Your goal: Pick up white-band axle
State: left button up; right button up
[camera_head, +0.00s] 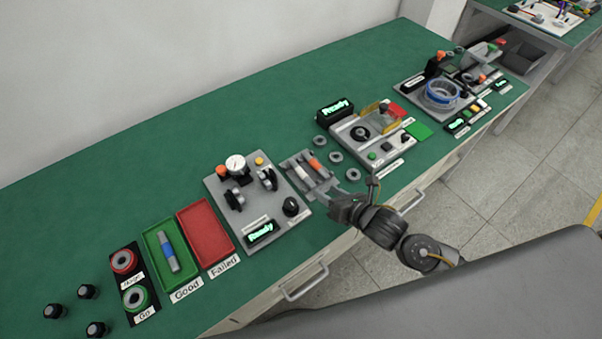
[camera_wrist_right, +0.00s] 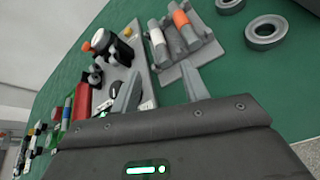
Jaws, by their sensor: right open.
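The white-band axle (camera_head: 301,173) lies in a grey rack (camera_head: 323,188) near the table's front edge, beside the orange-band axle (camera_head: 316,165). In the right wrist view the white-band axle (camera_wrist_right: 157,38) is at upper middle, left of the orange-band axle (camera_wrist_right: 182,22). My right gripper (camera_head: 334,199) is just in front of the rack. In its wrist view the fingers (camera_wrist_right: 161,86) are spread and empty, short of the axles and apart from them. My left gripper is not in view.
A gauge station (camera_head: 222,192) stands left of the rack. Several grey rings (camera_head: 336,157) lie to its right, before another station (camera_head: 345,127). Farther left are a red tray (camera_head: 203,229) and a green tray (camera_head: 152,247) holding a blue-band axle (camera_head: 168,252).

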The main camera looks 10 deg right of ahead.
aim_at(304, 174)
jog(key=n, duration=0.2)
jog(key=shift+w+r+n+y, duration=0.1)
jog(key=shift+w+n+y, duration=0.2)
jog(key=shift+w+n, duration=0.1)
jog(key=p+x, duration=0.1)
jog(key=x, duration=0.3)
jog(key=shift+w, duration=0.3)
jog(key=shift+w+a, duration=0.25)
jog(key=shift+w, duration=0.1)
jog(key=shift+w+p, duration=0.25)
jog(key=shift+p, duration=0.05)
jog(key=p+x, duration=0.1)
jog(key=x, duration=0.3)
jog(key=shift+w, duration=0.25)
jog(key=shift+w+a+f, duration=0.15)
jog(key=shift+f, duration=0.2)
jog(key=shift+c, duration=0.4)
jog(key=shift+r, duration=0.1)
grip_shut()
